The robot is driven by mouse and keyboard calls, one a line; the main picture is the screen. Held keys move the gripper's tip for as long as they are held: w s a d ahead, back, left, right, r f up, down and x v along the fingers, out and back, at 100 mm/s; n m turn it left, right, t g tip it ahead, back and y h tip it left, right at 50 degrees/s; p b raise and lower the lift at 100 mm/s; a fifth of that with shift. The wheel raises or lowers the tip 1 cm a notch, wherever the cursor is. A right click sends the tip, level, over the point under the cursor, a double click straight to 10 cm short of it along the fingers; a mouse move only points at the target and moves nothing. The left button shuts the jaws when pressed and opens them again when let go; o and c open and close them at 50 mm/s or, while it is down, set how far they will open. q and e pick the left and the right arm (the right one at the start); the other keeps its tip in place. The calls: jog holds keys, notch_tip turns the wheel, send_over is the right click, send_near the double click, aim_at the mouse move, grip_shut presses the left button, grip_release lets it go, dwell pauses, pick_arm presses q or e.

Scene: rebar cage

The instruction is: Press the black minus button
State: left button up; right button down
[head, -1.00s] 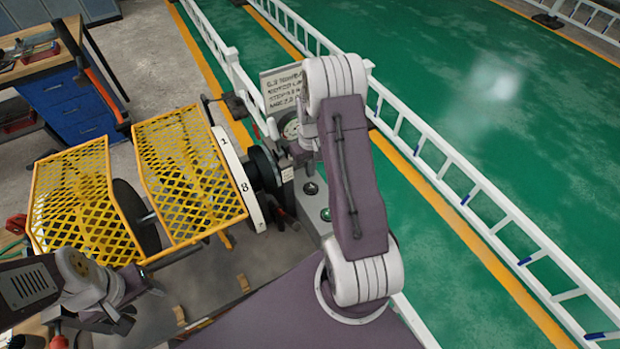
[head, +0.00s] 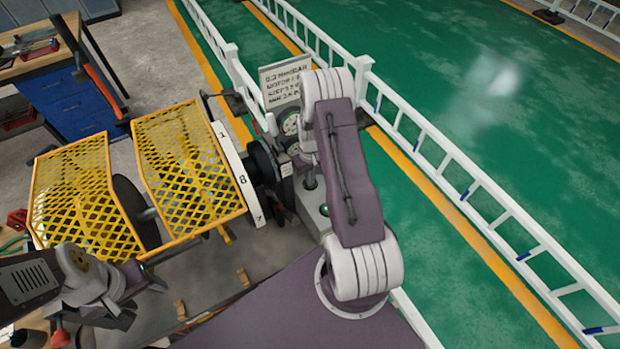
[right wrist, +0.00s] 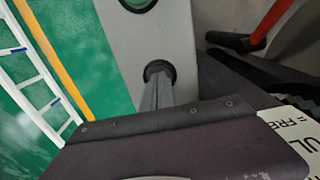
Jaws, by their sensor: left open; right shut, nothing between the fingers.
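A grey control panel (head: 312,212) stands beside the machine, under my right arm. On it is a black round button (head: 309,184), and a green button (head: 323,210) sits nearer me. In the right wrist view, my right gripper (right wrist: 160,88) is shut and empty. Its fingertips point at a round black-rimmed button (right wrist: 160,68) on the panel and overlap it; I cannot tell whether they touch it. No minus mark is readable. My left gripper (head: 128,297) is open and empty at lower left.
Yellow mesh guards (head: 190,165) cover the machine left of the panel, beside a numbered white dial (head: 238,175). A lettered sign (head: 285,82) stands behind the panel. White railings (head: 450,150) border the green floor. A blue-drawer workbench (head: 62,92) stands at far left.

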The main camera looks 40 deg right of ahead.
jog(key=shift+s+a+f, duration=0.1)
jog(key=shift+s, duration=0.1)
pick_arm(q)
jog(key=shift+s, duration=0.1)
pick_arm(e)
jog(key=shift+w+p, duration=0.1)
jog(key=shift+p, duration=0.25)
jog(key=r+p, duration=0.1)
jog(key=r, duration=0.1)
jog(key=r+p, duration=0.1)
jog(key=shift+w+r+p, duration=0.2)
jog(key=shift+r+p, duration=0.15)
jog(key=shift+r, duration=0.05)
pick_arm(q)
jog(key=shift+s+d+r+b, duration=0.3)
jog(key=shift+d+r+b, duration=0.05)
jog(key=shift+b, duration=0.85)
pick_arm(e)
notch_tip(320, 180, up, 10)
jog(key=shift+s+r, duration=0.2)
pick_arm(q)
jog(key=shift+w, duration=0.1)
pick_arm(e)
jog(key=shift+w, duration=0.1)
